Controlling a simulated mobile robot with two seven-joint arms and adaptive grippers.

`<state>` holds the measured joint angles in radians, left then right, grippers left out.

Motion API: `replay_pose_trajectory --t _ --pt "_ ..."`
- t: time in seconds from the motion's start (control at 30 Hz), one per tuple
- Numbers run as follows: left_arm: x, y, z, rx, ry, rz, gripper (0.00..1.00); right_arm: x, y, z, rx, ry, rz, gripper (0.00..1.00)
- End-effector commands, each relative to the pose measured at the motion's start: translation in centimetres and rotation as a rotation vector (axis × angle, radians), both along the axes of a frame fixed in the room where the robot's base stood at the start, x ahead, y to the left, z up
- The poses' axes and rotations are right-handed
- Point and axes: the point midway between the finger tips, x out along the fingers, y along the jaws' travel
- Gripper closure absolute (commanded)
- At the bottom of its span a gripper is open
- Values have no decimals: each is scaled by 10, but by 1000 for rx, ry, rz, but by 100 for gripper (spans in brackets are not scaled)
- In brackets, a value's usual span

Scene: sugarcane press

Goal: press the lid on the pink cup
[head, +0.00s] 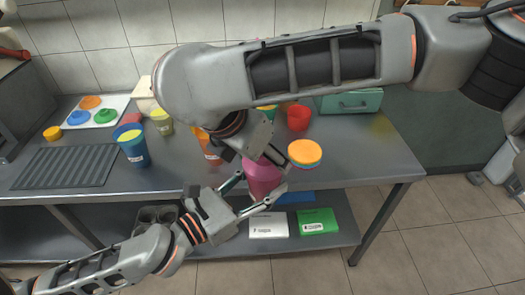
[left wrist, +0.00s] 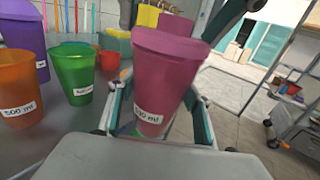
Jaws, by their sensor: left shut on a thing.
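The pink cup (head: 262,181) is held upright or slightly tilted in front of the table's edge. My left gripper (head: 257,192) is shut on it, one finger on each side. In the left wrist view the cup (left wrist: 163,88) has a pink lid (left wrist: 170,44) over its mouth; whether it is fully seated I cannot tell. My right gripper (head: 250,153) is directly over the cup, at or very near its top, and hides the lid in the head view. Parts of the right gripper show behind and above the lid in the left wrist view, but its opening is unclear.
Behind are an orange cup (head: 209,147), a red cup (head: 298,118) and stacked orange and yellow lids (head: 305,152). A blue cup (head: 134,150) stands left, near a ribbed dark mat (head: 70,168). White (head: 268,225) and green (head: 317,221) boxes lie on the lower shelf.

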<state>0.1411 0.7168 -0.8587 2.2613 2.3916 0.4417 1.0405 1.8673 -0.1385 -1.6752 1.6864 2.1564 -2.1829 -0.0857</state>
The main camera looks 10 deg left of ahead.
Motion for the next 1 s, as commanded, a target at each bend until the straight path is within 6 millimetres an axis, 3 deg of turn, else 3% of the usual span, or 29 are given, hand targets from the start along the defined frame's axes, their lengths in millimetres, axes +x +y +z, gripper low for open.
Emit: replay_pose_trajectory --t 1.0 --pt "0 0 3 -2 -7 -2 90 0 0 -12 -1 2 0 46"
